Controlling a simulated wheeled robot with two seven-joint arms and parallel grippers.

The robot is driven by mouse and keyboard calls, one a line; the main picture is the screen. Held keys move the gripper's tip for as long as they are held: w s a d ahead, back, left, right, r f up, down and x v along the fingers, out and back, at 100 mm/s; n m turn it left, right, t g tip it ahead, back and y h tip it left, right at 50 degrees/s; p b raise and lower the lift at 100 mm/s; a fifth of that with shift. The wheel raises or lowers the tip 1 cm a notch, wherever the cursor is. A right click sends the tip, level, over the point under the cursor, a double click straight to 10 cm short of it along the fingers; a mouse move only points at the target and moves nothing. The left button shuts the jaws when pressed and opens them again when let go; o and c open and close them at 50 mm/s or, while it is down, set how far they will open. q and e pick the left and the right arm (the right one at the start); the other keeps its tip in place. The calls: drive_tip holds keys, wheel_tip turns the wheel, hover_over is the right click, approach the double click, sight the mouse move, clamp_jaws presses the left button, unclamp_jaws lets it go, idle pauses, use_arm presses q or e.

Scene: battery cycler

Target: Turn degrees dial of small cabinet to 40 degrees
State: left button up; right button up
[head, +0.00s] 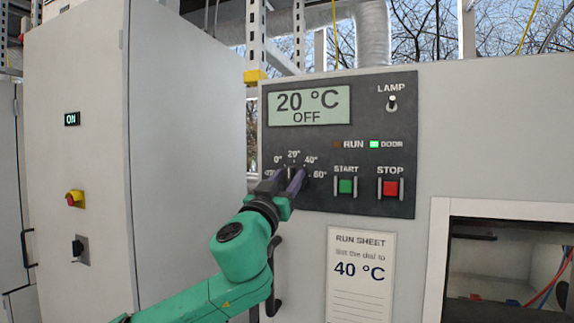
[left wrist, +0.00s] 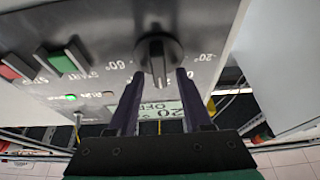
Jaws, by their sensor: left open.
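The small cabinet's dark control panel (head: 385,118) has a display (head: 309,104) reading 20 °C and OFF. The degrees dial sits below it, mostly hidden behind my left gripper (head: 284,178) in the head view. Marks of 0°, 20°, 40° and 60° show around it. In the left wrist view, turned over, the dark dial (left wrist: 157,52) shows its raised grip between the fingertips of my left gripper (left wrist: 160,75), its ridge running roughly towards the display side. The gripper is open, one finger on each side of the dial; I cannot tell whether they touch it. My right gripper is not in view.
Green START (head: 345,186) and red STOP (head: 390,188) buttons lie right of the dial, with a lamp switch (head: 392,103) above. The DOOR light is green. A run sheet (head: 359,275) reading 40 °C hangs below. A tall cabinet (head: 75,150) stands left.

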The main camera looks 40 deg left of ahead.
use_arm(q)
drive_tip(key=shift+s, duration=0.1)
clamp_jaws()
drive_tip(key=shift+d+f+m+t+h+b, duration=0.15)
drive_tip(key=shift+m+h+b, duration=0.5)
drive_tip(key=shift+m, duration=0.5)
drive_tip(key=shift+a+m+t+h+b, duration=0.15)
drive_tip(key=shift+m+h+b, duration=0.3)
drive_tip(key=shift+m+b, duration=0.5)
drive_tip(key=shift+d+m+h+b, duration=0.1)
drive_tip(key=shift+m+h+b, duration=0.55)
drive_tip(key=shift+m, duration=1.05)
drive_tip(key=shift+d+m+h+b, duration=0.1)
drive_tip(key=shift+m+h+b, duration=0.2)
drive_tip(key=shift+m+h, duration=1.05)
drive_tip(key=shift+m, duration=0.55)
unclamp_jaws()
